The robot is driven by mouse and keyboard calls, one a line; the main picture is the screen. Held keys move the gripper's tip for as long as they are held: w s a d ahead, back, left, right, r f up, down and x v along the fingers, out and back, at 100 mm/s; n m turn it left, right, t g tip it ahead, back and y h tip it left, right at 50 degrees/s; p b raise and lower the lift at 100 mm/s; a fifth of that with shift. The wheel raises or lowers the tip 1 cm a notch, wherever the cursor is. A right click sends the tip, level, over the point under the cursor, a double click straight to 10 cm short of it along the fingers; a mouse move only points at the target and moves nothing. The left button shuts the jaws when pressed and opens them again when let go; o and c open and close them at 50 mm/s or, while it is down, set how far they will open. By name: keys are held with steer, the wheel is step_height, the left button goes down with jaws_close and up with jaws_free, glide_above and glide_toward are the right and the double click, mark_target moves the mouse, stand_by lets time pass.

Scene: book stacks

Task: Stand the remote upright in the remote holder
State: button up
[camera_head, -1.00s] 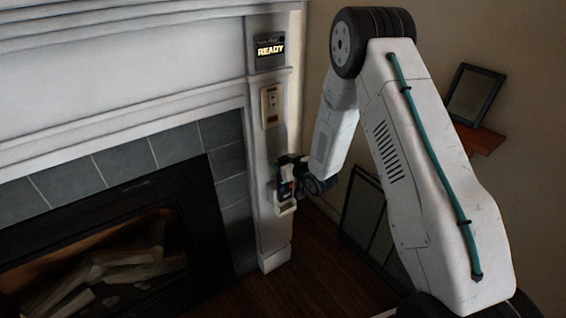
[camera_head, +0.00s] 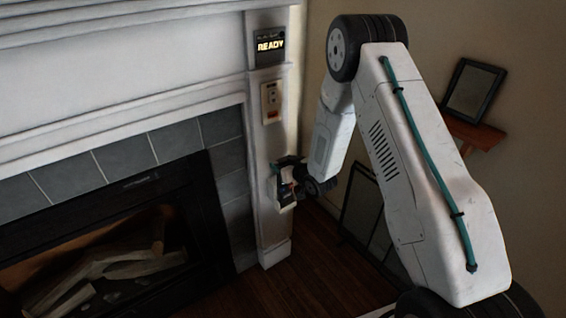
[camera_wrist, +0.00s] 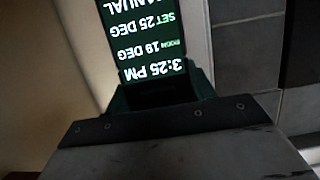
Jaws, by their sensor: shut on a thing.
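The remote is dark with a lit screen; in the wrist view the screen (camera_wrist: 150,40) reads upside down, with a time and temperatures. My gripper (camera_head: 297,174) is at the white pilaster in the head view, shut on the remote. The remote (camera_head: 285,190) shows there as a small dark shape, roughly upright. A small pale piece (camera_head: 288,207) just below it on the pilaster looks like the remote holder. I cannot tell whether the remote is inside it or only in front of it. The fingertips are hard to make out.
A lit READY display (camera_head: 270,46) and a pale switch plate (camera_head: 271,103) sit higher on the pilaster (camera_head: 266,150). The fireplace (camera_head: 105,255) is at left. A picture frame (camera_head: 474,91) stands on a small shelf, and another frame (camera_head: 364,208) leans by the wall.

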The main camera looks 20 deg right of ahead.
steer(key=shift+f, duration=1.45)
steer(key=o, duration=1.6)
steer(key=shift+s, duration=0.1)
steer(key=v, duration=0.7)
steer(key=shift+s+d+r, duration=0.1)
steer(key=shift+s, duration=0.15)
